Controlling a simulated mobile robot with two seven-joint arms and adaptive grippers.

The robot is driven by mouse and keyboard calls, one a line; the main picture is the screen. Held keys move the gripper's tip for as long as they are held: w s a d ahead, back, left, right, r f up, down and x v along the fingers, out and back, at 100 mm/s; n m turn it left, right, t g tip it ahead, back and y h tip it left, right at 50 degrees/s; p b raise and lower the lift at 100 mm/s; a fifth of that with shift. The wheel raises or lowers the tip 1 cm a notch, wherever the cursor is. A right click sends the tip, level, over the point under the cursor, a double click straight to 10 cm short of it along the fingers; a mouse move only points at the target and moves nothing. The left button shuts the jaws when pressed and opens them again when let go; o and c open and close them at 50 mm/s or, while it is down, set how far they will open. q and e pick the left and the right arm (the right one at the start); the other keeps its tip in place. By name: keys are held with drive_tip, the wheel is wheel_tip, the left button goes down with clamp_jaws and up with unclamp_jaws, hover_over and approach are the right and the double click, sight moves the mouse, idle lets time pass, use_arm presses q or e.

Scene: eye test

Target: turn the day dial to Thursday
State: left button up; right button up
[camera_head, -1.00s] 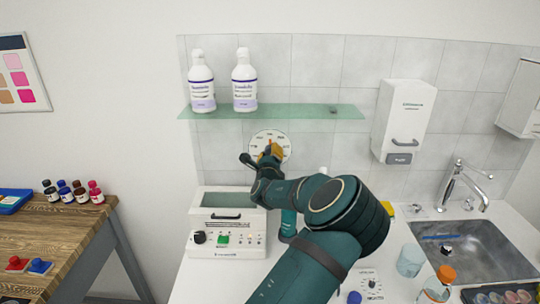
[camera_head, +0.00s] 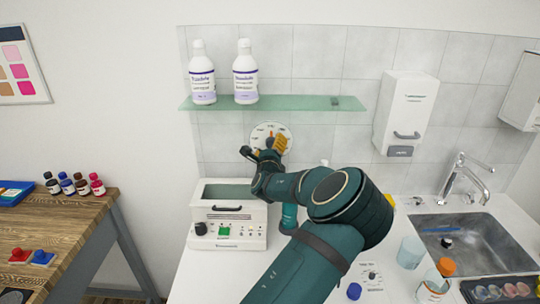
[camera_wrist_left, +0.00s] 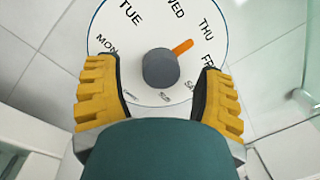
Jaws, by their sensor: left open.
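The day dial (camera_head: 262,131) is a white round plate on the tiled wall below the glass shelf. In the left wrist view the dial (camera_wrist_left: 125,45) shows day names around a grey knob (camera_wrist_left: 161,69). The knob's orange pointer (camera_wrist_left: 183,47) points up and right, at THU. My left gripper (camera_head: 265,149) is in front of the dial and hides its lower part in the head view. Its yellow-padded fingers (camera_wrist_left: 159,72) stand apart on either side of the knob, with a gap on each side. My right gripper is not in view.
Two white bottles (camera_head: 202,75) stand on the glass shelf (camera_head: 300,103) above the dial. A white device (camera_head: 229,216) with knobs stands on the counter below. A dispenser (camera_head: 404,112) hangs at right, above a sink (camera_head: 470,245). A wooden table (camera_head: 60,225) is at left.

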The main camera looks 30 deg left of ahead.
use_arm(q)
drive_tip(key=v, duration=1.1)
drive_tip(key=shift+s+d, duration=0.15)
drive_tip(key=shift+s, duration=0.05)
